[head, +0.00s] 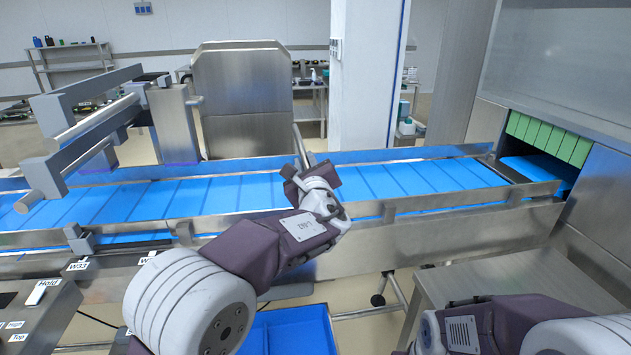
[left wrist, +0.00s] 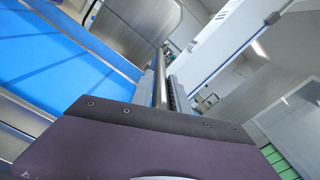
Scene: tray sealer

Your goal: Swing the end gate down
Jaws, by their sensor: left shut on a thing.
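A tall steel panel (head: 242,90), which looks like the end gate, stands upright behind the blue conveyor belt. A thin metal bar (head: 299,145) rises by its right edge. My left gripper (head: 305,178) is over the belt and shut on the lower end of this bar. In the left wrist view the bar (left wrist: 160,90) runs away from the dark jaw (left wrist: 150,118), beside the steel panel (left wrist: 135,22). I cannot tell how the bar joins the panel, and the jaws hide its gripped end. My right arm shows at the lower right, but its gripper is out of view.
The blue belt (head: 430,178) runs to a sealer opening with green strips (head: 548,138) at the right. Grey guide bars (head: 85,125) overhang the belt at the left. A blue crate (head: 295,332) lies below. A white pillar (head: 365,75) stands behind.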

